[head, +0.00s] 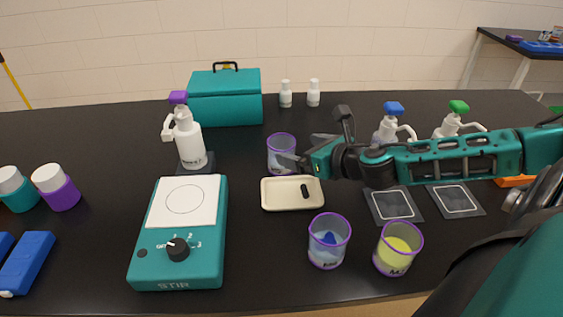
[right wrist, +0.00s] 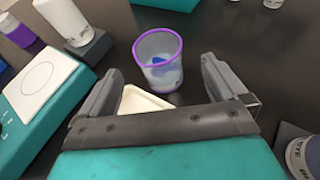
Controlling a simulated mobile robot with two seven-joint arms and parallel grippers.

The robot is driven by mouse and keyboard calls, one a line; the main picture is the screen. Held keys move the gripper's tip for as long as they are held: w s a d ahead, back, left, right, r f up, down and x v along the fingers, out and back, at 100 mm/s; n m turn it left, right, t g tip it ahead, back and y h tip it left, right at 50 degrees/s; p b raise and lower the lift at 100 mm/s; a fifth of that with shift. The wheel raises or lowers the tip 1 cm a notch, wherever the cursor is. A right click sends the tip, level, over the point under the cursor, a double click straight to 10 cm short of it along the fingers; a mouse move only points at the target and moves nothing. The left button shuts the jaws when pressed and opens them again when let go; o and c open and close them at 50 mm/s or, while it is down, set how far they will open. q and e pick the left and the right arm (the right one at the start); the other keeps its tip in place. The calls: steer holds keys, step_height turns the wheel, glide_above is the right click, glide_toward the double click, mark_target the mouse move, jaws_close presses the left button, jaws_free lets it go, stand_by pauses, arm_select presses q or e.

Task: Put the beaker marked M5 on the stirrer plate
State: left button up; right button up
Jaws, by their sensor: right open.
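Three clear beakers with purple rims stand on the black bench. One with bluish contents (head: 281,154) is behind the cream tray, and it also shows in the right wrist view (right wrist: 158,62). Another with blue contents (head: 328,241) is at the front, and one with yellow contents (head: 397,249) is to its right. I cannot read their marks clearly. The teal stirrer (head: 142,262) has a bare white plate (head: 185,200) on top. My right gripper (head: 303,152) is open and empty, its fingers pointing toward the back beaker, which shows between them in the right wrist view. My left gripper is out of view.
The cream tray (head: 272,205) holds a small dark object. A purple-topped bottle (head: 189,142) stands behind the stirrer. Blue- and green-topped bottles (head: 391,130) (head: 450,125) stand behind my right arm. A teal box (head: 225,105) is at the back. Purple and teal jars (head: 57,190) (head: 17,190) are left.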

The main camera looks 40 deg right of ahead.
mark_target(274, 143)
steer(key=shift+x, duration=0.85)
steer(key=shift+p+x, duration=0.45)
steer(key=shift+x, duration=2.65)
steer(key=shift+a+r, duration=0.1)
steer(key=shift+a, duration=0.1)
steer(key=shift+c, duration=0.2)
steer(key=c, duration=1.6)
steer(key=shift+o, duration=0.2)
steer(key=shift+r, duration=0.1)
step_height(274, 143, up, 20)
steer(key=shift+f, duration=0.2)
